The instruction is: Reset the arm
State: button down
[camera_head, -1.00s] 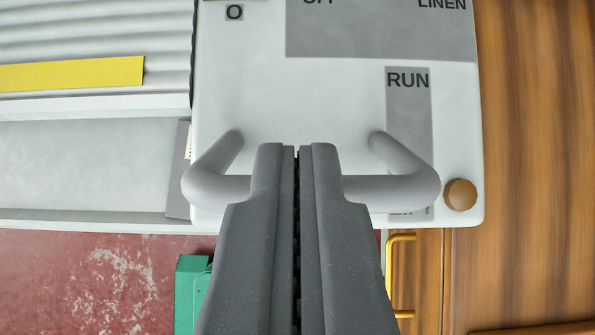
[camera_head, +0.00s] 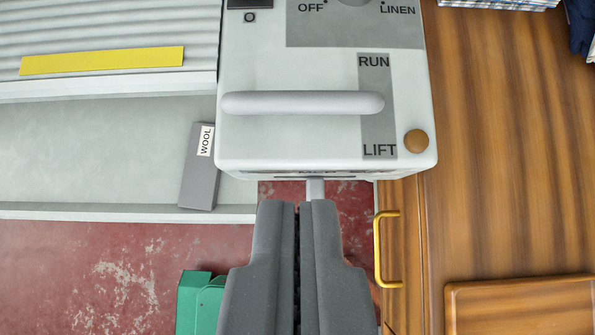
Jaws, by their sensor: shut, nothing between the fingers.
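My gripper (camera_head: 303,205) is shut and empty at the bottom middle of the head camera view. Its fingertips show just below the front edge of the ironer's white control head (camera_head: 290,145), apart from the handle. The grey bar handle (camera_head: 300,103) lies across the control head, its right end over the grey RUN–LIFT strip (camera_head: 377,135). A brown round knob (camera_head: 417,141) sits at the right front corner. A dial (camera_head: 355,2), partly cut off, shows at the top between OFF and LINEN.
At left are the ironer's pale trough (camera_head: 100,150), a yellow strip (camera_head: 100,60) and a grey WOOL block (camera_head: 198,175). A wooden surface (camera_head: 500,150) and a yellow drawer handle (camera_head: 379,250) are at right. A green object (camera_head: 195,300) stands by the red floor (camera_head: 100,270).

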jog(key=a+r+t, duration=0.2)
jog(key=a+r, duration=0.3)
jog(key=r, duration=0.8)
jog(key=a+r+t, duration=0.3)
jog(key=a+r, duration=0.3)
jog(key=r, duration=0.7)
jog(key=a+r+t, duration=0.2)
jog(key=a+r, duration=0.4)
jog(key=r, duration=0.7)
jog(key=shift+m, duration=0.3)
